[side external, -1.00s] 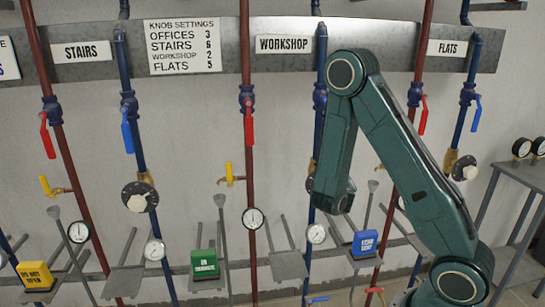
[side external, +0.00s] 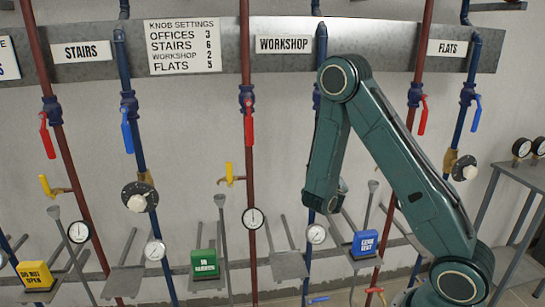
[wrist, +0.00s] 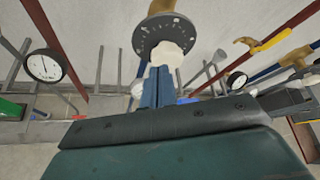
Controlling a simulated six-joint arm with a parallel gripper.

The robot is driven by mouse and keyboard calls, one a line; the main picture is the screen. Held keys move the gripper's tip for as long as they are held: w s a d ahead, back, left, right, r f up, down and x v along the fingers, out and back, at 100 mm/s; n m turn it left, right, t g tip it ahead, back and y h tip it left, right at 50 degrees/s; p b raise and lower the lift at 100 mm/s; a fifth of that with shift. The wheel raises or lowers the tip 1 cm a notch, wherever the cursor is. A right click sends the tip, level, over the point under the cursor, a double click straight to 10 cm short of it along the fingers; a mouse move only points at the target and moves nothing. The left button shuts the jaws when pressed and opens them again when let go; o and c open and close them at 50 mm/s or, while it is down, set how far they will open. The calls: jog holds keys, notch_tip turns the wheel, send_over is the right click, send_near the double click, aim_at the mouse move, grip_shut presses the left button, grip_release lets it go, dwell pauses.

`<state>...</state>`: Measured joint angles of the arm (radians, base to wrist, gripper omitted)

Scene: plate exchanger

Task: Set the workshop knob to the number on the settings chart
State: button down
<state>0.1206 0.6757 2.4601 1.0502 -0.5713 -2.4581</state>
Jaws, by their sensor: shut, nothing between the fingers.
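The settings chart (side external: 184,46) on the metal panel reads Offices 3, Stairs 6, Workshop 2, Flats 5. The WORKSHOP label (side external: 283,44) is right of it, beside a blue pipe. In the side view my arm hides the workshop knob and my gripper. The wrist view shows a white knob (wrist: 170,45) on a dark round dial (wrist: 150,30) with pale marks. My gripper (wrist: 157,80) is shut and empty, its blue fingers just below the knob in the picture. I cannot tell whether they touch it. The dial's numbers are too small to read.
A similar stairs knob (side external: 138,202) is on the left and a flats knob (side external: 468,173) on the right. A pressure gauge (wrist: 43,66) and a yellow-handled valve (wrist: 270,40) flank the dial. Blue and red pipes run down the wall.

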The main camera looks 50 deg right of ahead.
jog(key=shift+w+d, duration=1.5)
jog(key=shift+s+d+f, duration=0.15)
jog(key=shift+f, duration=0.1)
jog(key=shift+s+d+r, duration=0.25)
jog(key=shift+s+d, duration=0.25)
jog(key=shift+s, duration=0.15)
dwell(1.0)
jog(key=shift+w+r, duration=0.1)
jog(key=shift+r, duration=0.05)
jog(key=shift+w+a+r, duration=0.1)
jog(key=shift+r, duration=0.2)
jog(key=shift+a, duration=0.15)
jog(key=shift+s+a, duration=2)
